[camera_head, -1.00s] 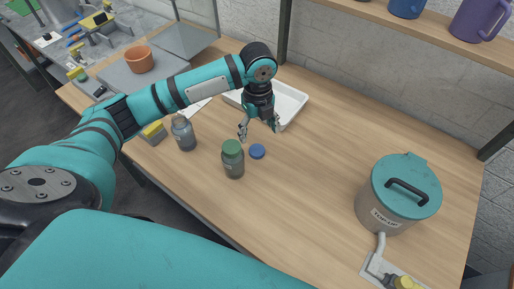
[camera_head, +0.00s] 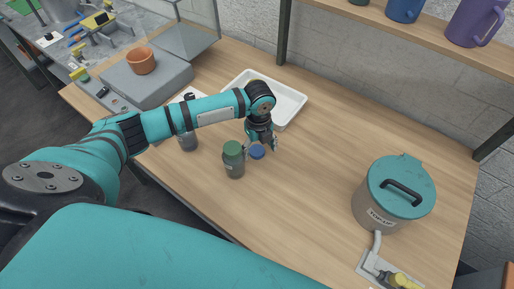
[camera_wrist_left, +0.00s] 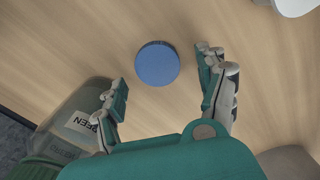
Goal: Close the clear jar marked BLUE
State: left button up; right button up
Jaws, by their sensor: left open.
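A blue lid (camera_head: 257,153) lies flat on the wooden table. My left gripper (camera_head: 262,147) is open above it, fingers pointing down. In the left wrist view the lid (camera_wrist_left: 157,63) shows between the spread fingertips (camera_wrist_left: 163,75), with gaps on both sides. A clear jar with greyish contents (camera_head: 188,142) stands further left, its upper part hidden behind my left arm; its label cannot be read. A jar with a green lid (camera_head: 234,166) stands upright just left of the blue lid; its label reads GREEN in the left wrist view (camera_wrist_left: 82,122). My right gripper is not in view.
A white tray (camera_head: 292,103) lies behind the gripper. A large grey pot with a teal lid (camera_head: 385,212) stands at the right. A terracotta pot (camera_head: 141,62) sits at the back left. The table between the lid and the grey pot is clear.

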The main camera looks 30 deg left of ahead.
aim_at(258, 152)
pick_arm(q)
jog(key=shift+f, duration=0.55)
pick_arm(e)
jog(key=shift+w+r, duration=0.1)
pick_arm(q)
jog(key=c, duration=0.9)
notch_tip(258, 152, up, 9)
jog(key=shift+f+b, duration=0.1)
jog(key=shift+b, duration=0.85)
jog(key=shift+r, duration=0.7)
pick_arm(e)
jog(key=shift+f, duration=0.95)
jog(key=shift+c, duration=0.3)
